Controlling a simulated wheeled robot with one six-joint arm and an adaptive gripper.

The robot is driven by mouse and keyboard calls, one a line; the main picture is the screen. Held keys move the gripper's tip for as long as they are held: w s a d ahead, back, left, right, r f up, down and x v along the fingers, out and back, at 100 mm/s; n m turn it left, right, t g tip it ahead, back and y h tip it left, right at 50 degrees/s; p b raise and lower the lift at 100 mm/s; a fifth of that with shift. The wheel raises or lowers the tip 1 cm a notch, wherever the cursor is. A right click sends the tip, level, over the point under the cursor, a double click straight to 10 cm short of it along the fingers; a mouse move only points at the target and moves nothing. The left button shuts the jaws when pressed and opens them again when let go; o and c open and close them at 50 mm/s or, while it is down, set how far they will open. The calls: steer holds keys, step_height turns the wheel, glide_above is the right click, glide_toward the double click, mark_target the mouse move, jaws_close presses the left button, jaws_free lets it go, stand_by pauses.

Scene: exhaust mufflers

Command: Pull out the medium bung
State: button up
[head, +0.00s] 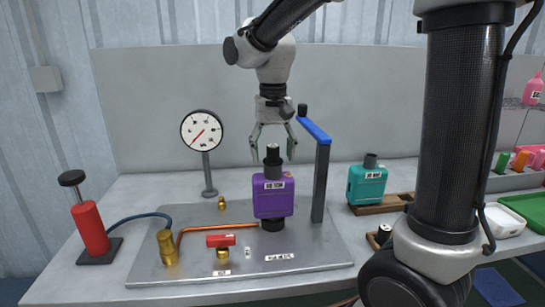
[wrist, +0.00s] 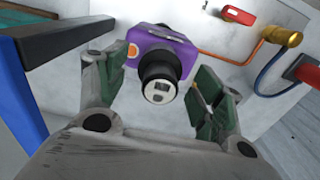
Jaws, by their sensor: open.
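A purple muffler (head: 273,199) stands upright on the grey plate, with a grey neck and a black bung (head: 273,154) seated in its top. In the wrist view the purple muffler (wrist: 158,45) lies beyond the bung's pale marked end (wrist: 157,91). My gripper (head: 273,146) points down above the muffler, its fingers spread on either side of the bung's top. In the wrist view my gripper (wrist: 160,88) shows a gap around the bung, and I see no contact. Another black plug-like piece (head: 384,232) sits in a wooden holder at right. I cannot read the bung's size.
A blue-topped post (head: 322,170) stands close right of the muffler. Behind left is a gauge (head: 202,131). A red valve handle (head: 221,240), copper pipe (head: 193,230) and red pump (head: 90,230) are left. A teal muffler (head: 367,185) stands right. The plate's front is mostly clear.

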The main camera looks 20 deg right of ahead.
mark_target(273, 145)
stand_by(0.4)
steer(key=shift+s, duration=0.1)
jaws_close()
steer(key=shift+r, duration=3.05)
